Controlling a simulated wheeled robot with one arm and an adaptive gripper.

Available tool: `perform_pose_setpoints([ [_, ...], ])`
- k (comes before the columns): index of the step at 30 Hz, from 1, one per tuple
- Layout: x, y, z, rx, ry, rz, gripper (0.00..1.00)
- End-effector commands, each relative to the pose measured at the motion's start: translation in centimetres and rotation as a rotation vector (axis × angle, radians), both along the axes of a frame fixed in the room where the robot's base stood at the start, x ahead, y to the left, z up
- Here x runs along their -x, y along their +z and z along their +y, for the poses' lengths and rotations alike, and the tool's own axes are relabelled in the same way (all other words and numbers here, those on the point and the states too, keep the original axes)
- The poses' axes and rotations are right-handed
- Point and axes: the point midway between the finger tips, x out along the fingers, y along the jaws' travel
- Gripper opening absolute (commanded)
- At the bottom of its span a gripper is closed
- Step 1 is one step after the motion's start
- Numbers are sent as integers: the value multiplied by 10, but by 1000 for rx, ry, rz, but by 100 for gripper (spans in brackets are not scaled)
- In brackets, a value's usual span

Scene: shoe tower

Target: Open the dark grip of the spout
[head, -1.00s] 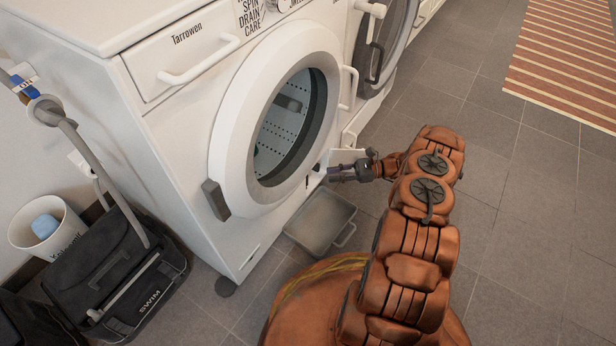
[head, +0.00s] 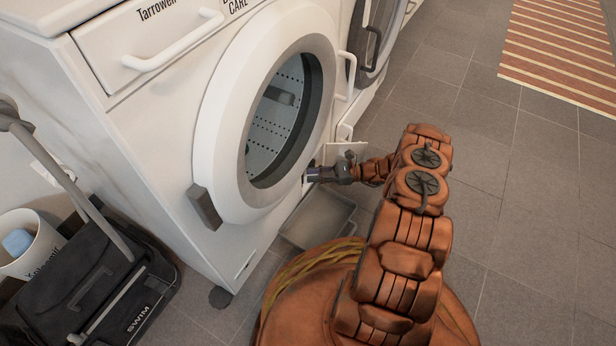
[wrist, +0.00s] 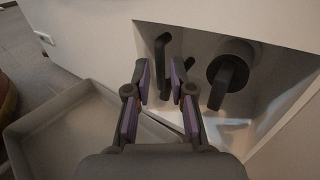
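The washing machine (head: 165,110) has a low recess (wrist: 205,110) in its front. Two dark fittings show in it in the wrist view. A dark bent piece (wrist: 161,48) stands at left, and a dark upright grip (wrist: 222,82) sits on a pale round fitting (wrist: 240,52) at right. I cannot tell for certain which is the spout's grip. My gripper (wrist: 162,86) is open, its purple-padded fingers apart and pointing into the recess. The bent piece shows between and beyond the fingertips; contact is not visible. In the head view my gripper (head: 317,174) is at the machine's lower front, hiding the fittings.
A grey shallow tray (wrist: 70,130) lies on the floor below the recess, also visible in the head view (head: 318,222). An opened white flap (head: 345,152) is beside my gripper. A black bag (head: 90,275) and a white bin (head: 28,255) stand at left.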

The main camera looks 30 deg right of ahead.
Motion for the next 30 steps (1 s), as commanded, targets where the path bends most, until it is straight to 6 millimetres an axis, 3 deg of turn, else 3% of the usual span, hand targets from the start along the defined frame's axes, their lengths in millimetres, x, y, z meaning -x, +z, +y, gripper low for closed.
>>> perform_pose_setpoints([
  [6,-8,0,16,-1,2,-4,23],
  [17,-9,1,20,0,1,-2,23],
  [24,-9,1,20,0,1,-2,0],
  [30,-9,1,20,0,1,-1,0],
])
